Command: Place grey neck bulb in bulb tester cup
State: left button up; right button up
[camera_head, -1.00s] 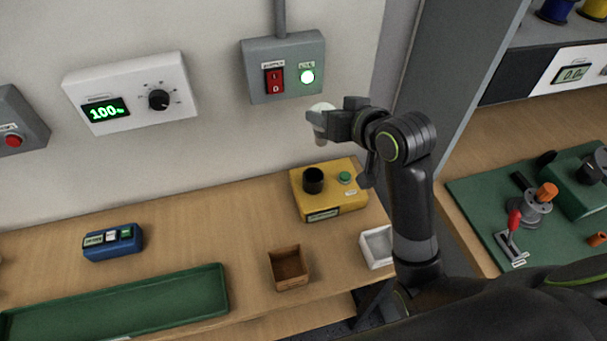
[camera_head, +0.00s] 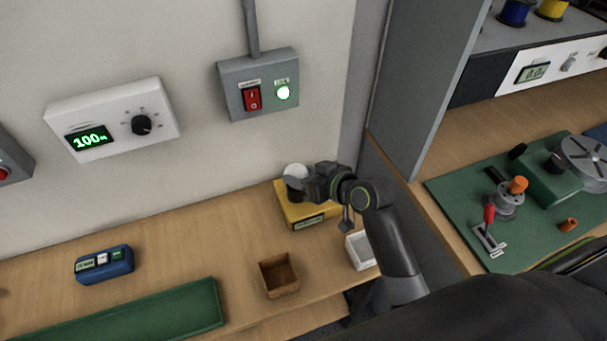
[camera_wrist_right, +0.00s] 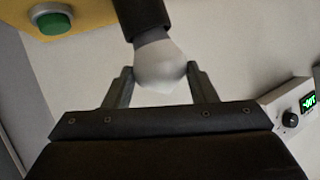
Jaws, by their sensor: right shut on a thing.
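The bulb (camera_head: 295,171) has a white globe and shows above the yellow bulb tester (camera_head: 289,213) in the head view. In the right wrist view the white globe (camera_wrist_right: 160,66) sits between the two fingers, its grey neck (camera_wrist_right: 151,36) pointing to the tester's black cup (camera_wrist_right: 142,14). The neck's end meets or enters the cup mouth; how deep it sits I cannot tell. My right gripper (camera_head: 296,184) is shut on the bulb, over the tester. The tester's green button (camera_wrist_right: 54,20) shows beside the cup. My left gripper is not in view.
A brown wooden box (camera_head: 279,276) and a white box (camera_head: 361,251) stand in front of the tester. A blue device (camera_head: 104,264) and green tray (camera_head: 165,317) lie left. A grey switch box (camera_head: 258,84) is on the wall above. The bench between is clear.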

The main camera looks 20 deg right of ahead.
jog(key=shift+f, duration=0.15)
jog(key=o, duration=1)
jog(key=shift+r, duration=0.2)
jog(key=b+v, duration=0.1)
jog(key=v, duration=1.1)
jog(key=shift+s+f, duration=0.1)
jog(key=shift+f, duration=0.05)
